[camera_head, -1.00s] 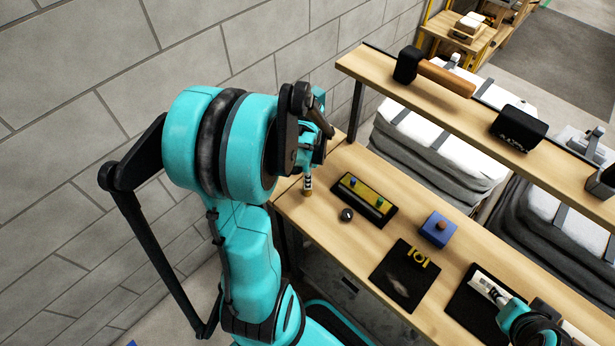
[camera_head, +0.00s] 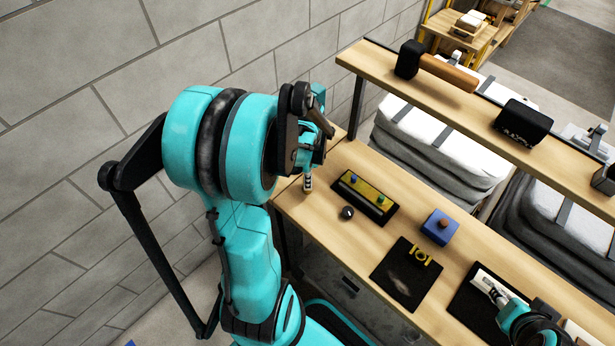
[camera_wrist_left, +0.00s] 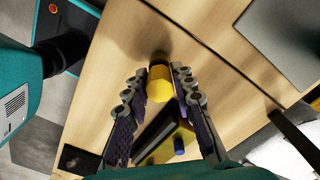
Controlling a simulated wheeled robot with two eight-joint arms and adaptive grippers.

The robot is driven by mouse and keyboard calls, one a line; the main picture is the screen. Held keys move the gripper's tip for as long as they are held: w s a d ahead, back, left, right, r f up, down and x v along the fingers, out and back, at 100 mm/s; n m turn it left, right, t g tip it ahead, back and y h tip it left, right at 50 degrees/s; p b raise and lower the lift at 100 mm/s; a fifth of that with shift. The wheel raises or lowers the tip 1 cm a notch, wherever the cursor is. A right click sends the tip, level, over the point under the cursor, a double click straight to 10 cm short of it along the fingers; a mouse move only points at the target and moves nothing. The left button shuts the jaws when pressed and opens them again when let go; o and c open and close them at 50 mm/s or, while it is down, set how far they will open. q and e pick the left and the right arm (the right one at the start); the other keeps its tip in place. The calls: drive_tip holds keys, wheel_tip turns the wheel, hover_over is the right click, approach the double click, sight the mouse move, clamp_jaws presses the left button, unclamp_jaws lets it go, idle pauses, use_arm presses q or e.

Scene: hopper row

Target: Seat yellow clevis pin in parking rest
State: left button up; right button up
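In the left wrist view, the yellow clevis pin (camera_wrist_left: 159,84) is between the two fingers of my left gripper (camera_wrist_left: 158,82), with the pads close against its sides. A dark round shape shows just beyond its far end; I cannot tell whether it is part of the pin or below it. In the head view my left gripper (camera_head: 307,184) points down just above the left end of the bench, and the pin is hardly visible. I cannot make out for certain which thing is the parking rest. My right gripper (camera_head: 499,296) is at lower right, its fingers too small to judge.
A black tray (camera_head: 388,216) with a yellow panel and blue and green knobs lies right of my left gripper. A raised shelf (camera_head: 460,98) runs behind the bench.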

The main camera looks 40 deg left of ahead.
use_arm(q)
drive_tip(key=shift+o, duration=1.2)
wheel_tip(320, 180, up, 12)
drive_tip(key=s+d+n+t+b, duration=0.1)
drive_tip(key=d+n+t, duration=0.6)
drive_tip(key=d, duration=1.2)
drive_tip(key=shift+r+n, duration=0.15)
drive_tip(key=shift+n, duration=0.85)
